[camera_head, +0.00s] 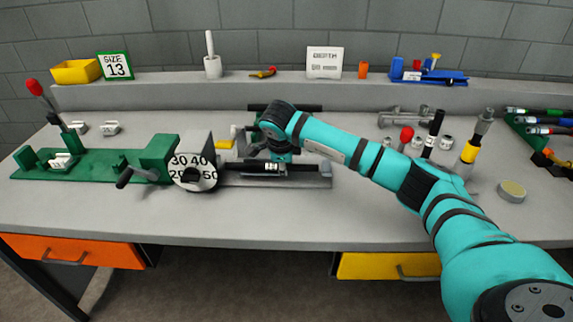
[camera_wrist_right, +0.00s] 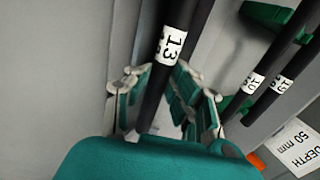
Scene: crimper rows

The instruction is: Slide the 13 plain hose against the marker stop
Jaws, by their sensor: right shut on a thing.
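In the right wrist view a black hose (camera_wrist_right: 152,95) with a white "13" label runs between the fingers of my right gripper (camera_wrist_right: 162,100), which is shut on it. In the head view my right gripper (camera_head: 279,157) is down at the grey fixture (camera_head: 310,180), where the black hose (camera_head: 300,167) lies level. My left gripper is not in view.
A green base (camera_head: 95,174) with a red-knobbed lever stands at the left. Behind my gripper, labelled hoses (camera_wrist_right: 268,88) rest on green holders in the wrist view. A depth sign (camera_head: 324,62) stands on the back ledge. Small tools (camera_head: 468,152) stand right of my arm.

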